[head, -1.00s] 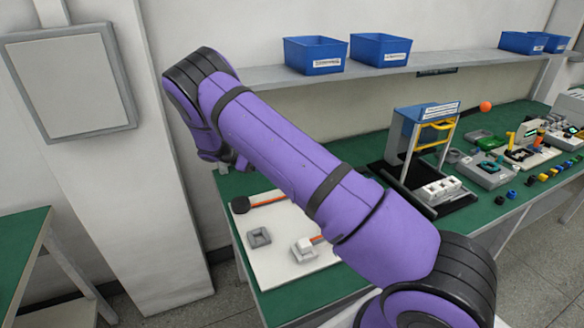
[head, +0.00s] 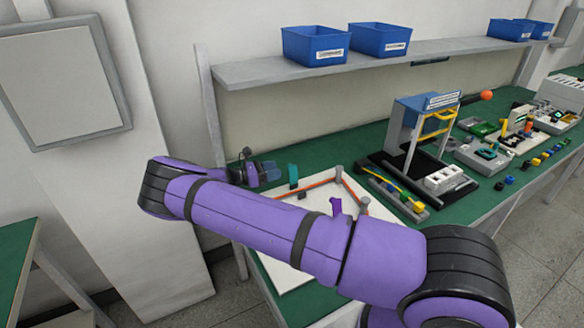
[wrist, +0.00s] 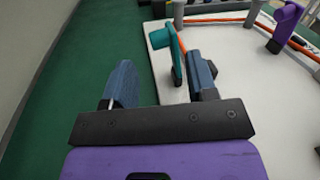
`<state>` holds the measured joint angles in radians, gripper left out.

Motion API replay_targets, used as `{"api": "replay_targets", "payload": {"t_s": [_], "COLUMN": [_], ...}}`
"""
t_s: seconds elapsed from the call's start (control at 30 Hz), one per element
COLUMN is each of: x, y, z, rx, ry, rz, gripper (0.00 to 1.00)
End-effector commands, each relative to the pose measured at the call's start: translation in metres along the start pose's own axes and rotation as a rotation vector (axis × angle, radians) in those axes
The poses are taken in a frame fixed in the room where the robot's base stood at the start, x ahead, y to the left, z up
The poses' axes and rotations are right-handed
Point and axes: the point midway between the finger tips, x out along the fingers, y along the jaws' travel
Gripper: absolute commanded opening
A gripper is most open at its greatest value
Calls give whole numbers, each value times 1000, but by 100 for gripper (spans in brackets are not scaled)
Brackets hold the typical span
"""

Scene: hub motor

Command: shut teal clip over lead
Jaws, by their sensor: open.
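The teal clip (head: 293,175) stands raised at the far left part of the white board; it also shows in the wrist view (wrist: 177,55), its lever tilted up. The orange lead (head: 320,182) runs along the board's back edge and turns down its right side; the wrist view shows it (wrist: 222,19) passing right of the teal clip. My gripper (head: 262,172) is low at the board's left, beside the teal clip. In the wrist view my gripper (wrist: 162,85) is open, with the teal clip just beside the right finger. I cannot tell whether they touch.
A purple clip (head: 336,206) stands raised on the board (head: 280,272). Grey posts (head: 364,204) hold the lead's corners. A rack with a blue top (head: 428,102) stands to the right. A shelf (head: 270,70) with blue bins runs above. The green table left of the board is clear.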

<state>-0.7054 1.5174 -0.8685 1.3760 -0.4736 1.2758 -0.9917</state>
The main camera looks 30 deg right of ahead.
Motion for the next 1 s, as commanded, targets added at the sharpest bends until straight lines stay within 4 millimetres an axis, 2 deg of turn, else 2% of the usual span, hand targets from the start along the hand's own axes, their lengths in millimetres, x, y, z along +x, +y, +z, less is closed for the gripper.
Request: {"api": "replay_targets", "payload": {"t_s": [0.2,0.4,0.6,0.83,1.0], "x": [40,63,71,71,71], "y": [-1,0,0,0,0], "z": [0,0,0,0,0], "rx": [0,0,0,0,0], "ry": [-1,0,1,1,1], "rz": [-4,-2,-1,-1,-1], "gripper": [52,52,52,52,13]}}
